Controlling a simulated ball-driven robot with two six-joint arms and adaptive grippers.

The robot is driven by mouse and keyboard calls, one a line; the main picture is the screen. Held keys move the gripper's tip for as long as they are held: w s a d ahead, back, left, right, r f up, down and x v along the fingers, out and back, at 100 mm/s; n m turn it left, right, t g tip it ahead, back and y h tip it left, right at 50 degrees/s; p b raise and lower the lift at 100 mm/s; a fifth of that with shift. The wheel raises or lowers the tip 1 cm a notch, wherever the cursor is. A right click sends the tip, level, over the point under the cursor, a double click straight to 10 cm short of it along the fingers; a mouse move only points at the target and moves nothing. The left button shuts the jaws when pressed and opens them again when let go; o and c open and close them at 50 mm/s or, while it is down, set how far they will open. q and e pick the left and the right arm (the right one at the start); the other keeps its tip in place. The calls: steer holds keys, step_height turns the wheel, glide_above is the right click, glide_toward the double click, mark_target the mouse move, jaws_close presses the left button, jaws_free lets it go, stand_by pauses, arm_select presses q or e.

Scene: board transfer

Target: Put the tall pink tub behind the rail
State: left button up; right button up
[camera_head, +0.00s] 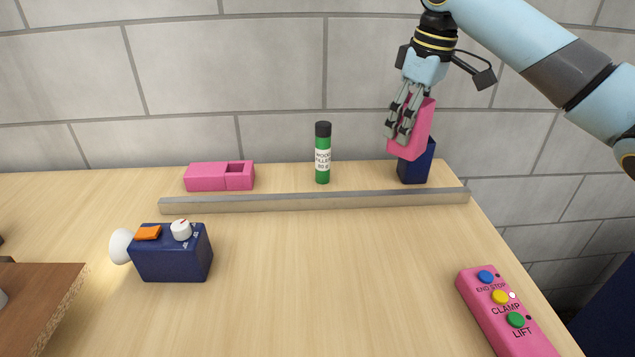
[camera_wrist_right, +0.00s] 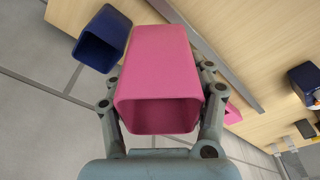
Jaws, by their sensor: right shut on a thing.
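The tall pink tub (camera_head: 424,127) is held in the air by my right gripper (camera_head: 401,125), which is shut on it. It hangs slightly tilted and partly covers the dark blue tub (camera_head: 416,170) in the head view. In the right wrist view the pink tub (camera_wrist_right: 158,65) fills the middle, its open end facing the camera, with fingers on both sides. The long rail (camera_head: 315,202) runs across the table below the held tub in the head view. My left gripper is not in view.
Behind the rail stand a pink box (camera_head: 205,177), a green bottle (camera_head: 323,160) and the dark blue tub. There is free room between them. In front are a blue device (camera_head: 175,255), a pink button panel (camera_head: 510,318) and a brown board (camera_head: 40,300).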

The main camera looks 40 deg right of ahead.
steer(key=shift+w+a+f, duration=0.4)
steer(key=shift+w+a, duration=0.25)
steer(key=w+a+f, duration=0.2)
steer(key=f, duration=0.1)
steer(key=w+a+f, duration=0.2)
steer(key=w+f, duration=0.1)
steer(key=w+a+f, duration=0.1)
steer(key=w+f, duration=0.1)
steer(key=f, duration=0.1)
steer(key=shift+w+a, duration=0.4)
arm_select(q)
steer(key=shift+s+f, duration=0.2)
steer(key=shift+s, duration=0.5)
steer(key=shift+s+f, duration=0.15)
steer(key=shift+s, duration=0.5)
arm_select(e)
steer(key=shift+f, duration=0.4)
steer(key=shift+f, duration=0.1)
steer(key=o, duration=1.1)
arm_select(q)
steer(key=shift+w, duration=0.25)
arm_select(e)
steer(key=shift+o, duration=0.2)
